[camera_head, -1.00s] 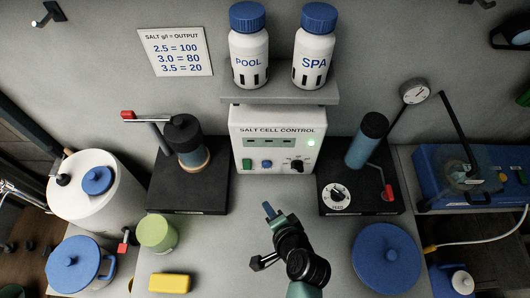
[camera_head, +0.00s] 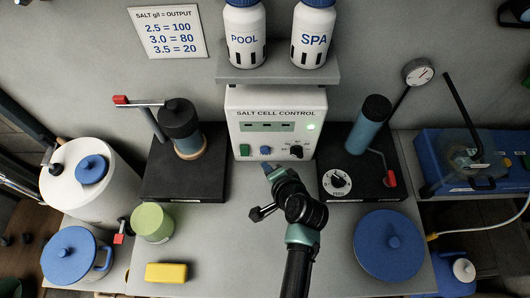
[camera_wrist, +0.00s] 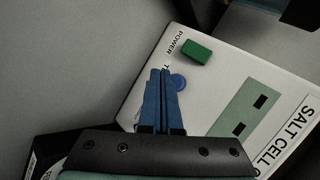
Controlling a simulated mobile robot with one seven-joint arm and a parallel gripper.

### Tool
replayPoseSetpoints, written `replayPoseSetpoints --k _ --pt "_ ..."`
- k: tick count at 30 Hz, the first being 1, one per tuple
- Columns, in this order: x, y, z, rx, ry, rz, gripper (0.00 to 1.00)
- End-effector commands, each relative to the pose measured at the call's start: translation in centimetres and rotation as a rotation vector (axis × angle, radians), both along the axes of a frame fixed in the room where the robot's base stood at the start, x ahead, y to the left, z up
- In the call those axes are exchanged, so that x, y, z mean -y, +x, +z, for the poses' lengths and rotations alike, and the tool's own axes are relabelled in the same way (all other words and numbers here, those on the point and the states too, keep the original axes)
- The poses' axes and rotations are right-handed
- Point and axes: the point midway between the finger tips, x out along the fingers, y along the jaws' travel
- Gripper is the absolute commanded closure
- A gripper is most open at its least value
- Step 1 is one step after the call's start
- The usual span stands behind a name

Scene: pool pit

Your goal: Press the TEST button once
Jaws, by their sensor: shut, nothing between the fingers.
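The white SALT CELL CONTROL box (camera_head: 276,103) stands at the back middle of the counter, and its panel also shows tilted in the wrist view (camera_wrist: 207,88). A small round blue button (camera_head: 266,150) sits low on its front, right of the green POWER button (camera_head: 244,150). In the wrist view the blue button (camera_wrist: 179,82) lies just right of my fingertips; its label starts with T and the rest is hidden. My gripper (camera_head: 268,166) is shut and empty, its blue fingers just below the blue button. I cannot tell whether they touch the panel.
A black knob (camera_head: 296,151) and a lit green lamp (camera_head: 311,127) are on the box. A shelf (camera_head: 277,76) with POOL and SPA bottles hangs above. Black stands flank the box on the left (camera_head: 160,185) and right (camera_head: 375,185).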

Motion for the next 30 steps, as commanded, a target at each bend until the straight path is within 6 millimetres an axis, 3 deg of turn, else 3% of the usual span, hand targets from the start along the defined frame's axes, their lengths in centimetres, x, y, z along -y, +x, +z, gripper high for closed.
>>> replayPoseSetpoints --k 6,30 --pt "0.02 1.35 0.02 0.001 0.001 0.000 1.00" --pt "0.01 1.42 0.04 0.000 0.000 0.000 1.00"
